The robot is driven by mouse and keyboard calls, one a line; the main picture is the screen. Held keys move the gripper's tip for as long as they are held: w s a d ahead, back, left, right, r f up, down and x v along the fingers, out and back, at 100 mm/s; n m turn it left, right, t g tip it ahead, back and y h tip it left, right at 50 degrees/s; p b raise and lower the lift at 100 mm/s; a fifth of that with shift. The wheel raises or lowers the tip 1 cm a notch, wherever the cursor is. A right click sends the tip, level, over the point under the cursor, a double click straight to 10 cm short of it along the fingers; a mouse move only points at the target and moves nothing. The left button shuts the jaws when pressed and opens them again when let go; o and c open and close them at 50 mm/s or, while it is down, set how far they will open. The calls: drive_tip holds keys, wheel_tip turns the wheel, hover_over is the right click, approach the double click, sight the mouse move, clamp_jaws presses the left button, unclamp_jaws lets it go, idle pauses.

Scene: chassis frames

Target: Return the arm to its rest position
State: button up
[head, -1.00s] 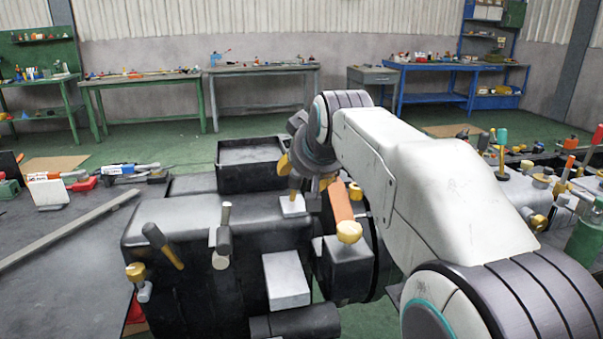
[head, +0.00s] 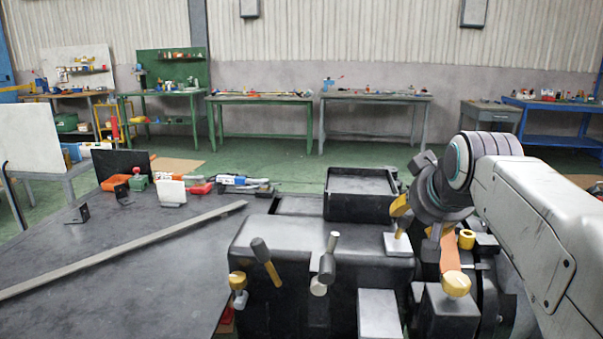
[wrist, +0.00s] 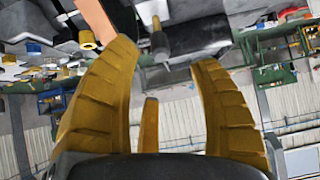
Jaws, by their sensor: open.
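My arm (head: 525,215) reaches in from the right of the head view, its wrist bent down over the black chassis block. My gripper (head: 418,228) has yellow-brown fingers and hangs above the chassis, close to a small pale block (head: 398,244) and an orange bar with a yellow knob (head: 451,250). I cannot tell whether a finger touches either. In the wrist view my gripper (wrist: 165,75) is spread open, with nothing held between its fingers. The orange bar (wrist: 114,15) passes by the left finger.
The black chassis (head: 290,245) carries an open black tray (head: 362,205) and hammer-like handles (head: 266,262). A long grey bar (head: 125,247) lies on the dark table at left. Workbenches (head: 376,98) line the far wall, with green floor before them.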

drive_tip(key=s+a+f+g+p, duration=0.1)
drive_tip(key=s+a+g+p, duration=0.1)
drive_tip(key=s+p, duration=0.3)
drive_tip(key=s+a+f+n+g+y+p, duration=0.1)
drive_tip(key=s+p, duration=0.4)
drive_tip(key=s, duration=0.6)
drive_tip(key=s+a+f+n+g+p, duration=0.1)
drive_tip(key=s+a+f+g+p, duration=0.2)
drive_tip(key=s, duration=0.6)
drive_tip(key=a+p, duration=0.1)
drive_tip(key=p, duration=0.1)
drive_tip(key=shift+a+f+y+p, duration=0.15)
drive_tip(key=shift+a+y+p, duration=0.2)
drive_tip(key=shift+y+p, duration=0.05)
